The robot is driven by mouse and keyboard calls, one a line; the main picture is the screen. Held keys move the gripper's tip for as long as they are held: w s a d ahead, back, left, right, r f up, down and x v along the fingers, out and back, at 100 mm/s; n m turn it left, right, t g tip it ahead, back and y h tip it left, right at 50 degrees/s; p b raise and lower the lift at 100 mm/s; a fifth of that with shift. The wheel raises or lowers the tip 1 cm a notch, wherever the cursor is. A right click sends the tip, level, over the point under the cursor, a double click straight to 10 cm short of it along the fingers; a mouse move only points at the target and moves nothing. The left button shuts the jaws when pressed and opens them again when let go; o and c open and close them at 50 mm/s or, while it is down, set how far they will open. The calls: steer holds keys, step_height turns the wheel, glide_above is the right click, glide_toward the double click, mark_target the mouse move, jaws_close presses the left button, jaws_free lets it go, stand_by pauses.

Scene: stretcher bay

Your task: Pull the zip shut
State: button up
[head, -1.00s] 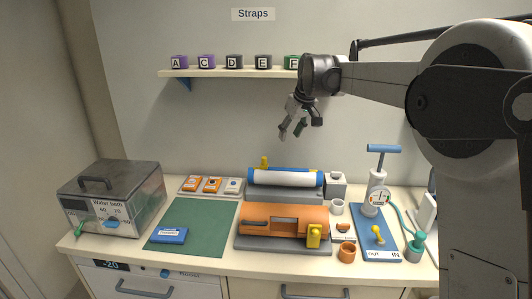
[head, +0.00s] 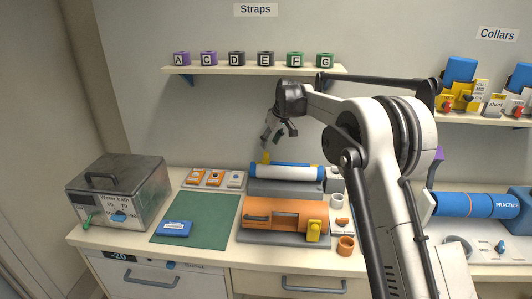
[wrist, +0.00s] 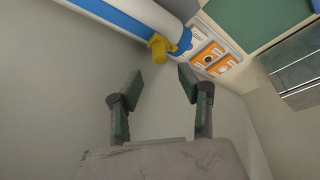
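An orange case (head: 262,207) with a dark opening in its upper face lies on a grey base at the middle of the bench. A yellow pull (head: 313,230) stands at its right front. Behind it lies a white and blue roll (head: 285,172), with a yellow tab (head: 266,157) at its left part. The roll (wrist: 140,14) and the yellow tab (wrist: 158,46) also show in the wrist view. I cannot tell for sure which yellow piece is the zip's. My gripper (head: 271,135) hangs above the tab, apart from it. In the wrist view its fingers (wrist: 160,78) are spread and empty.
A green mat (head: 208,210) with a blue packet (head: 174,228) lies to the left, beside a water bath (head: 120,190). A shelf (head: 225,70) with lettered blocks runs above my gripper.

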mark_target(266, 153)
steer(key=p+x, duration=0.1)
steer(key=x, duration=0.6)
steer(key=shift+f, duration=0.2)
jaws_close()
